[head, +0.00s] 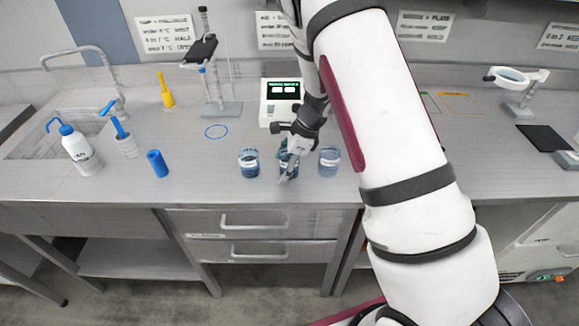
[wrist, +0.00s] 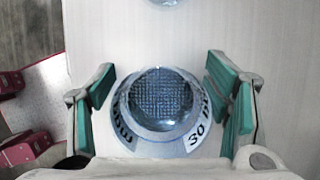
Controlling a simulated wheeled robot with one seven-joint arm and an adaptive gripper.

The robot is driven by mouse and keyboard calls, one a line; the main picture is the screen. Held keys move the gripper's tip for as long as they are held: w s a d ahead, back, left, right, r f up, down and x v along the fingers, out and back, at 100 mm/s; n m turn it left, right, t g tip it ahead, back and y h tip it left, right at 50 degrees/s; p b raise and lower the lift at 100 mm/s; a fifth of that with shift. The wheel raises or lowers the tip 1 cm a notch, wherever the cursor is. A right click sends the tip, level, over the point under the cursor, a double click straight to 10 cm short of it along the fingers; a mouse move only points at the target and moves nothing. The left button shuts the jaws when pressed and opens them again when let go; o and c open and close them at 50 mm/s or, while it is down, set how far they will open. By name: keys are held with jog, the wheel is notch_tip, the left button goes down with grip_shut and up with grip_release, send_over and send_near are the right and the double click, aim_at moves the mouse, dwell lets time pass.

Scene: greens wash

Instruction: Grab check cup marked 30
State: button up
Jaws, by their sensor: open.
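The check cup marked 30 (wrist: 160,95) is a clear round cup with a bluish inside and a white label band; "30" reads on its right side in the wrist view. My gripper (wrist: 165,104) is open, with one green-padded finger on each side of this cup and gaps between the pads and the cup wall. In the head view my gripper (head: 288,168) is down at the middle of a row of cups and hides most of the middle cup.
A blue cup (head: 248,163) stands left of my gripper and another cup (head: 329,161) stands close on its right. A white instrument with a display (head: 281,101) is behind. A blue ring (head: 216,131) marks the bench at the left. The bench's front edge is near.

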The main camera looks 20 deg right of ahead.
jog(key=c, duration=1.3)
jog(key=shift+c, duration=0.2)
jog(key=shift+r, duration=0.15)
